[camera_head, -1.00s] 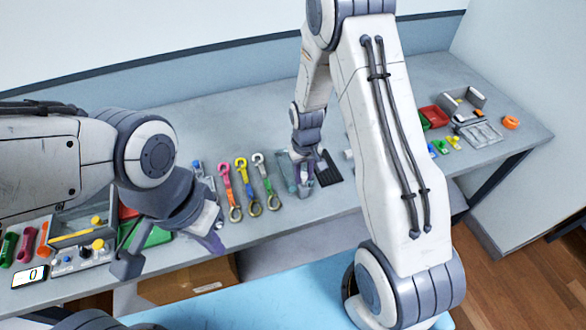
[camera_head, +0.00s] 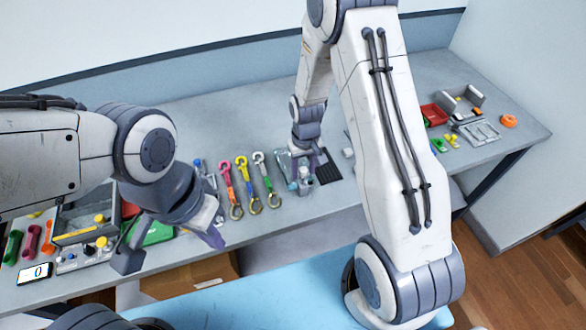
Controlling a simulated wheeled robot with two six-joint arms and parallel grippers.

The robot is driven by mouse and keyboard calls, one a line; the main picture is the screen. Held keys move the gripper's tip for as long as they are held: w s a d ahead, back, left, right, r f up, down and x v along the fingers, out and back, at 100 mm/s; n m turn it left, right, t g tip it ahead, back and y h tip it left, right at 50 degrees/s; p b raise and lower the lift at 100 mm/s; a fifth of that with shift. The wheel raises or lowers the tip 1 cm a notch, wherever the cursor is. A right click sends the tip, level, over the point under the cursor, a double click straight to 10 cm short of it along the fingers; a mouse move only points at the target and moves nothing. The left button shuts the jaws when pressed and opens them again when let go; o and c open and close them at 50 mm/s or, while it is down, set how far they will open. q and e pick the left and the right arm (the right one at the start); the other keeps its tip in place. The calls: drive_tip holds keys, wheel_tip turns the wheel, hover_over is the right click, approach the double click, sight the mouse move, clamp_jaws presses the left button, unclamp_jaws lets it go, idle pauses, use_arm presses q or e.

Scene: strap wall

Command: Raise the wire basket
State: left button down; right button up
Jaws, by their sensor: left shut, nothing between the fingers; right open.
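I cannot make out a wire basket for certain. A small pale see-through container (camera_head: 283,161) stands on the bench beside my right gripper, partly hidden by it. My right gripper (camera_head: 305,178) points down, open, low over the bench; whether it touches anything is hidden. My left gripper (camera_head: 213,238) is shut and empty near the bench's front edge, left of the straps.
A dark ribbed pad (camera_head: 327,171) lies beside my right gripper. At left are a grey bin (camera_head: 68,228), a green tray (camera_head: 157,234) and a small display (camera_head: 35,273). At right are a red bin (camera_head: 433,114), a grey frame (camera_head: 480,133) and an orange ring (camera_head: 508,121).

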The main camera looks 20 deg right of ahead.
drive_tip(key=shift+r, duration=0.15)
wheel_tip(320, 180, up, 6)
drive_tip(key=p, duration=0.4)
drive_tip(key=shift+p, duration=0.4)
drive_tip(key=c, duration=0.7)
drive_tip(key=shift+o, duration=0.2)
wheel_tip(320, 180, up, 6)
drive_tip(key=p, duration=0.4)
drive_tip(key=shift+p, duration=0.35)
